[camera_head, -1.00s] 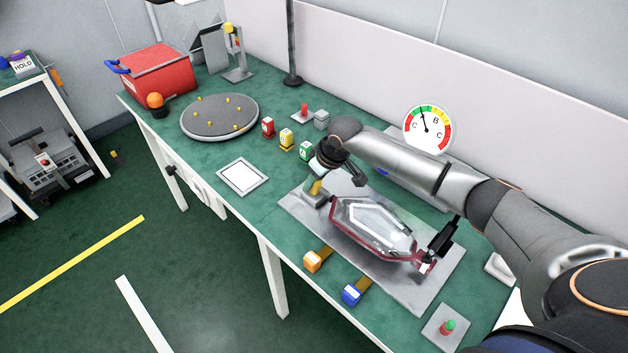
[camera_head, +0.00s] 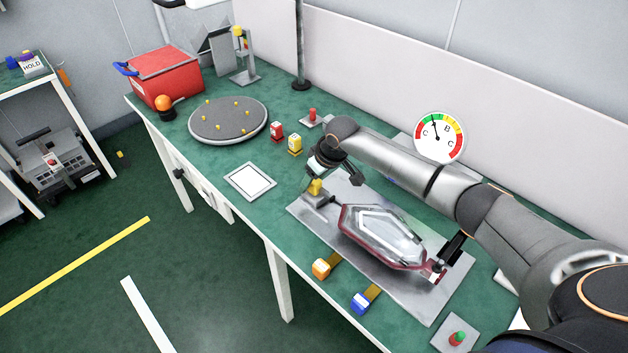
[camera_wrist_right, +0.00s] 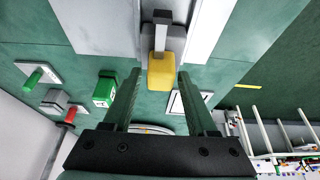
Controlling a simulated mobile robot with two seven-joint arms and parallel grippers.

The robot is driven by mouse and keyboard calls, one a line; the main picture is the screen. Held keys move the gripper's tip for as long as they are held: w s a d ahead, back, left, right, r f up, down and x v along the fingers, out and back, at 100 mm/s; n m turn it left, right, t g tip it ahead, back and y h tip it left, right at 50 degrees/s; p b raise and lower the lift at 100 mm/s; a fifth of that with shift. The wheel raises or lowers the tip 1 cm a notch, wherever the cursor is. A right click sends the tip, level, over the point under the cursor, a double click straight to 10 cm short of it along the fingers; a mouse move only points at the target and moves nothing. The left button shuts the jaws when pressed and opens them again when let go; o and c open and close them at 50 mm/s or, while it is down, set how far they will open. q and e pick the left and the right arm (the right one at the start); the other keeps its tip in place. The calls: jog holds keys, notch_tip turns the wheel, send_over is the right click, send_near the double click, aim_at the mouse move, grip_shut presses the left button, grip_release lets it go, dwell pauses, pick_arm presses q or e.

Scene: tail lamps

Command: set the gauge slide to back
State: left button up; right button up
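A yellow block (camera_head: 314,187) sits at the left end of the grey fixture plate (camera_head: 420,303); it looks like the slide's handle, though I see no label. In the right wrist view the yellow block (camera_wrist_right: 162,71) sits on a grey bar. My right gripper (camera_head: 333,177) is over that end of the plate. Its fingers are apart, with the block between or just beyond the tips in the wrist view; I see no clear contact. A clear, red-edged tail lamp (camera_head: 385,235) lies on the plate. My left gripper is not in view.
A round dial (camera_head: 438,137) stands behind my right arm. Orange (camera_head: 321,268) and blue (camera_head: 360,302) blocks on stems are at the front edge. A white-framed pad (camera_head: 250,181) and a grey turntable (camera_head: 228,120) are to the left. The green cube (camera_wrist_right: 104,90) shows in the wrist view.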

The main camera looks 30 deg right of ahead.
aim_at(327, 196)
jog(key=shift+o, duration=0.5)
jog(key=shift+s, duration=0.1)
jog(key=v, duration=1.2)
jog(key=shift+r+p, duration=0.3)
jog(key=shift+p, duration=0.05)
jog(key=shift+d, duration=0.1)
